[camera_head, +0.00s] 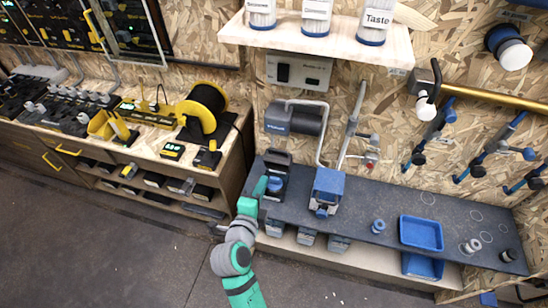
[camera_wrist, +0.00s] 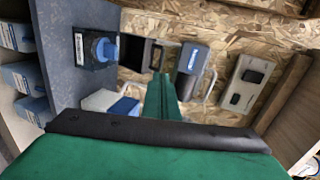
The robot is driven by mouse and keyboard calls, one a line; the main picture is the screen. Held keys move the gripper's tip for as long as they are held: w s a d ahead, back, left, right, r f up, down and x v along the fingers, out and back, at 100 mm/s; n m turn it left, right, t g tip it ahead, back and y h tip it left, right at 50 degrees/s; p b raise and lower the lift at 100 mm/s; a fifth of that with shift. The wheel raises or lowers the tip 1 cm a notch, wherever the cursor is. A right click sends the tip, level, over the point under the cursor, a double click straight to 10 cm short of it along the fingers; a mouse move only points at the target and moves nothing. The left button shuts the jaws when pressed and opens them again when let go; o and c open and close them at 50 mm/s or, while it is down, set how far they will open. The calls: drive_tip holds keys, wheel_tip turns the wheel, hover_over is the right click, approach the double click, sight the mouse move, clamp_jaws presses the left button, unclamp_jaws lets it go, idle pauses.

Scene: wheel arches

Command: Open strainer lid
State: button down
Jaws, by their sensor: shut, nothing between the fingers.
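I cannot tell for certain which thing is the strainer. A black housing with a round blue part (camera_head: 276,170) stands at the left end of the dark bench; it also shows at the upper left of the wrist view (camera_wrist: 84,48). A dark part adjoins it there, and I cannot tell whether this is a raised lid. A blue-topped box (camera_head: 328,184) stands to its right; a blue and white box shows in the wrist view (camera_wrist: 110,103). My green gripper (camera_head: 261,186) is shut and empty, close beside the black housing's left side; contact is unclear. Its fingers show mid-frame in the wrist view (camera_wrist: 162,98).
A grey cylinder unit (camera_head: 292,119) and pipes are mounted on the wall behind. A blue tray (camera_head: 421,234) and small round parts (camera_head: 378,226) lie to the right. Several drawer boxes sit under the bench. The wooden workbench at left and open floor adjoin my arm.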

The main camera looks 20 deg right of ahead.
approach(277, 151)
drive_tip(key=shift+m, duration=0.3)
drive_tip(key=x, duration=0.6)
drive_tip(key=shift+w+f, duration=0.15)
drive_tip(key=shift+w, duration=0.05)
